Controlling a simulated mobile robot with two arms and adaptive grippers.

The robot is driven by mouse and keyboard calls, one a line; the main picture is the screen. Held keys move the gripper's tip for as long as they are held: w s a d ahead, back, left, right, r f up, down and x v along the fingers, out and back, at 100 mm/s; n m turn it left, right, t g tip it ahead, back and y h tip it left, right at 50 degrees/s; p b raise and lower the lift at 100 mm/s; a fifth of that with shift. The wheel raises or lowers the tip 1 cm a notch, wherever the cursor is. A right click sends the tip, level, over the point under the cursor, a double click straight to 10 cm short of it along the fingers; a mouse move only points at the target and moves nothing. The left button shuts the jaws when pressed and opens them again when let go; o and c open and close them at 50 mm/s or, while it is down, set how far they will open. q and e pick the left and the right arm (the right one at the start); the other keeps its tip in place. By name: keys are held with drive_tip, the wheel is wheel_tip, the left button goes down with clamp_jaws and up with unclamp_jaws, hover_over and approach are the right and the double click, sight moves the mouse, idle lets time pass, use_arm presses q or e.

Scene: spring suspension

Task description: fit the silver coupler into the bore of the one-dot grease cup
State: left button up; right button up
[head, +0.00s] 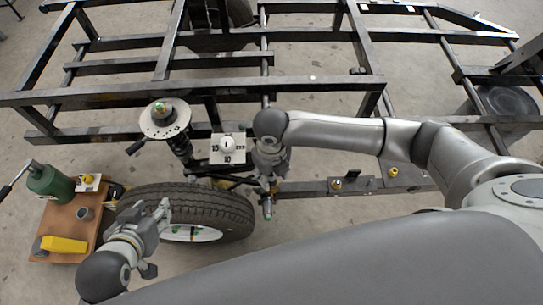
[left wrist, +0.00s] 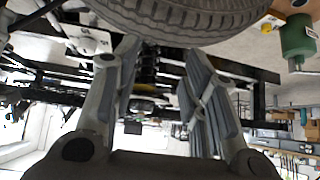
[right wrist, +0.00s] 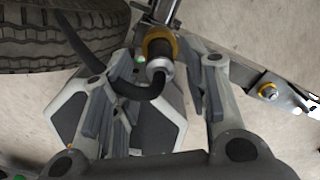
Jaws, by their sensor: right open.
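In the right wrist view a silver coupler (right wrist: 160,68) sits at the end of a curved black hose (right wrist: 130,92). Its end meets a brass-coloured collar (right wrist: 160,45); I cannot tell whether this is a grease cup or how deep the coupler sits. My right gripper (head: 268,205) is open, its fingers apart on both sides of the coupler. Yellow grease cups (head: 336,184) and (head: 393,170) stand on the frame rail; one also shows in the right wrist view (right wrist: 268,91). Their dots are unreadable. My left gripper (head: 157,240) is open and empty near the tyre.
A tyre (head: 240,212) lies beside both grippers. A wooden board (head: 66,214) at left holds a green canister (head: 50,184), a yellow block (head: 63,244) and a grey cup (head: 85,213). A spring strut (head: 165,118) and a white dial plate (head: 228,156) stand by the dark frame.

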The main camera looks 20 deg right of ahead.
wheel_tip(320, 180, up, 6)
drive_tip(key=shift+p, duration=1)
wheel_tip(320, 180, up, 3)
drive_tip(key=shift+p, duration=0.5)
drive_tip(key=s+a+r+m+t+y, duration=0.1)
drive_tip(key=s+a+m+y, duration=0.25)
drive_tip(key=a+m, duration=0.55)
use_arm(q)
drive_tip(key=s+a+g+y, duration=0.1)
drive_tip(key=s+g, duration=0.3)
drive_tip(key=s, duration=0.4)
drive_tip(key=shift+s+a+f+g, duration=0.25)
drive_tip(key=shift+a+f, duration=0.2)
drive_tip(key=shift+a, duration=0.4)
use_arm(e)
drive_tip(key=s+d+f+m+t+h, duration=0.1)
drive_tip(key=s+d+m, duration=0.4)
drive_tip(key=d+m, duration=0.4)
drive_tip(key=s+d+f+m+t+h, duration=0.1)
drive_tip(key=s+d+m, duration=0.3)
drive_tip(key=d+m, duration=0.5)
drive_tip(key=m+h, duration=0.1)
drive_tip(key=m, duration=0.9)
drive_tip(key=shift+s+f+m+t, duration=0.25)
drive_tip(key=shift+s+m+t, duration=0.05)
drive_tip(key=shift+s, duration=0.1)
